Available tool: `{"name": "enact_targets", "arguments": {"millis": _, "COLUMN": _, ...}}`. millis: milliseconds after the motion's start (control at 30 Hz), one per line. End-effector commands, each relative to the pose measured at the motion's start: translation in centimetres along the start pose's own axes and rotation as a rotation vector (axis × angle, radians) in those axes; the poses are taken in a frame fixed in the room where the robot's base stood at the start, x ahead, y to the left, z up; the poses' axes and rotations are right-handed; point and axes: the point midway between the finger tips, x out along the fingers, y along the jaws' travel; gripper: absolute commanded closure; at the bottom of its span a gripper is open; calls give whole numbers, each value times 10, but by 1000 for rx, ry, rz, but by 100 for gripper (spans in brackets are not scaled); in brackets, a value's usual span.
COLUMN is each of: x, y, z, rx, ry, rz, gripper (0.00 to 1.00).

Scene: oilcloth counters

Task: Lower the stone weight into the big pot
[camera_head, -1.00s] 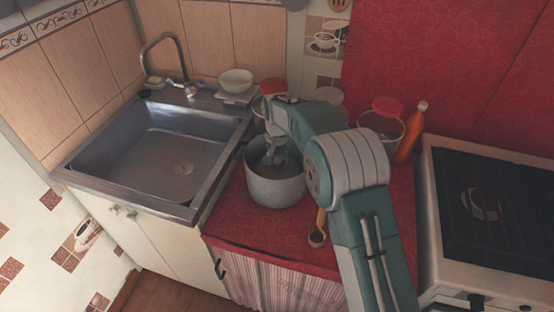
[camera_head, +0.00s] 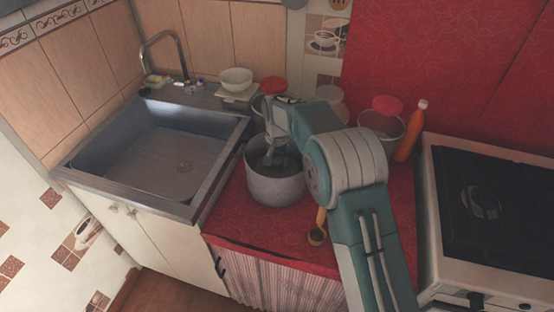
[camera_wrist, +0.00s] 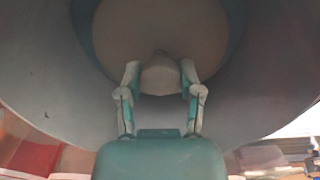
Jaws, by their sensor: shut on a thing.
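The big pot (camera_head: 275,188) is a grey metal pot standing on the red counter, right of the sink. My gripper (camera_head: 272,160) points down into its mouth, with the fingertips inside the rim. In the wrist view my gripper (camera_wrist: 161,78) is shut on the stone weight (camera_wrist: 161,74), a pale rounded lump between the two fingers. The pot's inner wall (camera_wrist: 50,85) surrounds it in that view, with a round brownish area beyond. In the head view the stone is mostly hidden by the gripper and the pot. I cannot tell whether it touches the bottom.
A steel sink (camera_head: 165,150) lies to the left and a stove (camera_head: 490,200) to the right. A wooden spoon (camera_head: 318,235) lies right of the pot. Behind are red-lidded containers (camera_head: 388,106), an orange bottle (camera_head: 412,130) and a white bowl (camera_head: 236,79).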

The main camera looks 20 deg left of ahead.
Motion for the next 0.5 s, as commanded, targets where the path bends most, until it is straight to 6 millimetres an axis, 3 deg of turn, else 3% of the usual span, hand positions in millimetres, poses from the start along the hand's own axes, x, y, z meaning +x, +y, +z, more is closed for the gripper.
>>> {"name": "enact_targets", "arguments": {"millis": 500, "x": 5, "y": 0, "z": 0, "rx": 0, "ry": 2, "rz": -1, "gripper": 100}}
